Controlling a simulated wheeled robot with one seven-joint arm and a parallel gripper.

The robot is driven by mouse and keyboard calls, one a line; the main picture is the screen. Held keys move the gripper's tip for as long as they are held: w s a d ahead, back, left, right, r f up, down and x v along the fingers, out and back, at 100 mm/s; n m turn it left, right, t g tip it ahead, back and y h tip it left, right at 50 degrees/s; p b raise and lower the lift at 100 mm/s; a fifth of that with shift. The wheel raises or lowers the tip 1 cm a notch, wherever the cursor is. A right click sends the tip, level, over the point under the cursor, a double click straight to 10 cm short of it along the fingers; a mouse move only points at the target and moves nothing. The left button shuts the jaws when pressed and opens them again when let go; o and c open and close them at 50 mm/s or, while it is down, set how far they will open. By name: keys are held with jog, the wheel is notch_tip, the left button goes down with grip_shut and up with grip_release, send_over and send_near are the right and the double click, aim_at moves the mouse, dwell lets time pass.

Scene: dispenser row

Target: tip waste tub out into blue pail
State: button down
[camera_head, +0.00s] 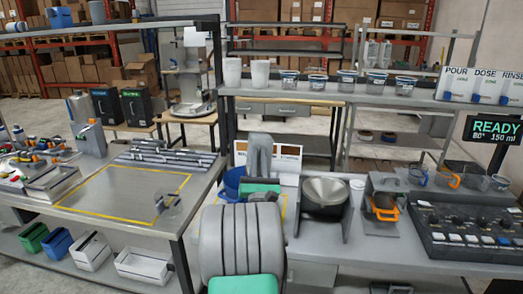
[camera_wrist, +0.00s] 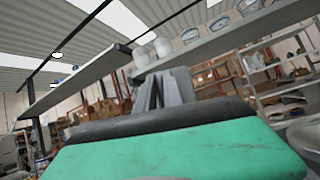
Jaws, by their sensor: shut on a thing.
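The blue pail (camera_head: 231,182) stands on the bench in the middle of the head view, partly covered by my arm. My gripper (camera_head: 259,150) is at the pail's right edge in the picture, with its grey fingers pointing up. In the wrist view my gripper (camera_wrist: 167,88) shows as two grey fingers close together beyond my green wrist part. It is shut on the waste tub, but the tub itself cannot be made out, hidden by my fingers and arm. Whether anything is in the pail cannot be seen.
A dark grey bowl in a stand (camera_head: 324,190) is right of my arm. Further right are a dispenser with an orange-handled cup (camera_head: 384,206) and a button panel (camera_head: 470,235). A shelf (camera_head: 340,97) with cups runs behind. The left table (camera_head: 125,200) has clear room.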

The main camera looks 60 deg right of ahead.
jog(key=shift+w+a+n+t+y+p, duration=0.55)
jog(key=shift+n+t+y+p, duration=0.45)
jog(key=shift+n, duration=0.45)
jog(key=shift+w+a+n+t+y+p, duration=0.4)
jog(key=shift+w+n+t+y+p, duration=0.25)
jog(key=shift+n+p, duration=0.7)
jog(key=shift+w+a+n+t+y+p, duration=0.55)
jog(key=shift+n+t+y+p, duration=0.3)
jog(key=shift+n, duration=0.75)
